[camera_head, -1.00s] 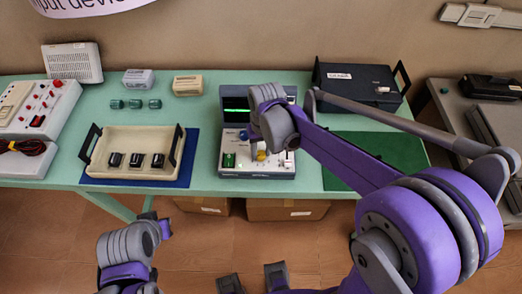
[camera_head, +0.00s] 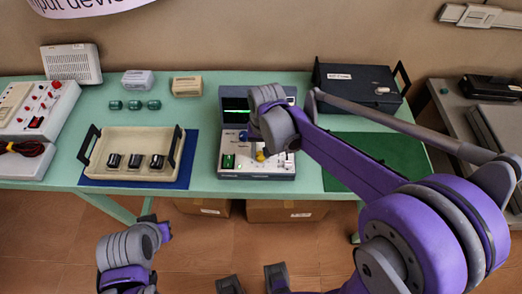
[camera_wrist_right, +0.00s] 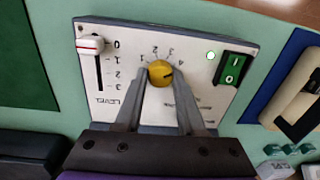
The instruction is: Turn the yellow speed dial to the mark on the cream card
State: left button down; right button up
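The yellow speed dial (camera_wrist_right: 160,73) sits on a pale control panel, ringed by the numbers 1 to 4. Its dark pointer line faces right, near the 4 side, in the right wrist view. My right gripper (camera_wrist_right: 161,79) has a finger on each side of the dial, closed against it. In the head view, the dial (camera_head: 260,156) shows just below my right wrist, which hides part of the panel. My left arm (camera_head: 128,247) is low at the front left, off the table; its fingers cannot be made out. A cream block (camera_head: 187,86) with small writing stands at the back.
The panel also bears a green switch (camera_wrist_right: 233,69) and a level slider (camera_wrist_right: 91,44). A cream tray (camera_head: 103,164) with black knobs stands left on a blue mat. A dark case (camera_head: 357,88) and green mat (camera_head: 403,153) lie right.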

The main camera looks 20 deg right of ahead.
jog(key=o, duration=0.4)
jog(key=shift+o, duration=0.2)
notch_tip(320, 180, up, 11)
jog(key=shift+d+p, duration=0.3)
jog(key=shift+p, duration=0.15)
jog(key=shift+f, duration=0.1)
jog(key=s+d+f+n+t, duration=0.1)
jog(key=s+d+f+t, duration=0.1)
jog(key=s, duration=0.5)
jog(key=s+d+f+n+t, duration=0.1)
jog(key=s+d+f+t, duration=0.2)
jog(key=s, duration=0.5)
jog(key=shift+d+f+n+h+p, duration=0.3)
jog(key=shift+f+p, duration=0.1)
jog(key=shift+f, duration=0.4)
